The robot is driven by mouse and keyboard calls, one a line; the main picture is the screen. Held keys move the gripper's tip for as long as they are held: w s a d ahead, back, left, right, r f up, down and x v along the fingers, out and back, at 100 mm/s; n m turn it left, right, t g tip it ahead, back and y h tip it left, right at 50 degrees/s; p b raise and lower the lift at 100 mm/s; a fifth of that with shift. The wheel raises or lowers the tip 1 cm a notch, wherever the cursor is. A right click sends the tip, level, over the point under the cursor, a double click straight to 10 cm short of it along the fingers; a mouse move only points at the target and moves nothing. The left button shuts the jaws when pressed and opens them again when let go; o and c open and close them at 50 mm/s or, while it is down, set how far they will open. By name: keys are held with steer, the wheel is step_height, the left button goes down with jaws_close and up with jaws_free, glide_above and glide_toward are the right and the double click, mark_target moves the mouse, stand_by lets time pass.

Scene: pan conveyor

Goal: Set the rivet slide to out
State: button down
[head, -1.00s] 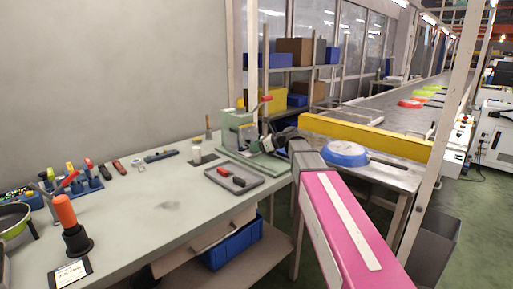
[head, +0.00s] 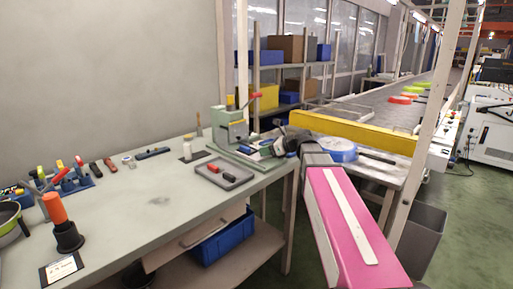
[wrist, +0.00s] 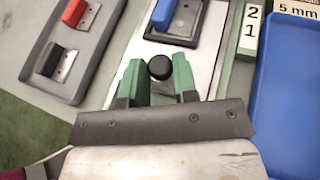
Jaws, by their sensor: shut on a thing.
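My gripper (wrist: 159,76) has its two green fingers shut on a round black knob (wrist: 160,67), seen in the wrist view. The knob stands over a pale metal strip (wrist: 203,62), which looks like the rivet slide. A dark plate with a blue block (wrist: 164,14) lies on the strip just beyond the knob. In the head view, the green rivet press (head: 232,124) with a red-tipped lever stands at the bench's far right end. My gripper is beside its base there, and the fingertips are too small to make out. Slide position marks cannot be read.
A grey tray (wrist: 92,63) with a red block (wrist: 74,12) and a black block (wrist: 50,58) lies left of the strip. A plate marked 2 and 1 (wrist: 249,30) and a blue surface (wrist: 290,100) are at right. A blue pan (head: 337,149) sits by the conveyor.

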steer(key=shift+s+d, duration=1.85)
steer(key=c, duration=1.2)
jaws_free()
steer(key=shift+s+d, duration=0.1)
steer(key=v, duration=1)
steer(key=shift+s+d, duration=0.2)
steer(key=shift+d, duration=0.15)
steer(key=shift+r, duration=0.1)
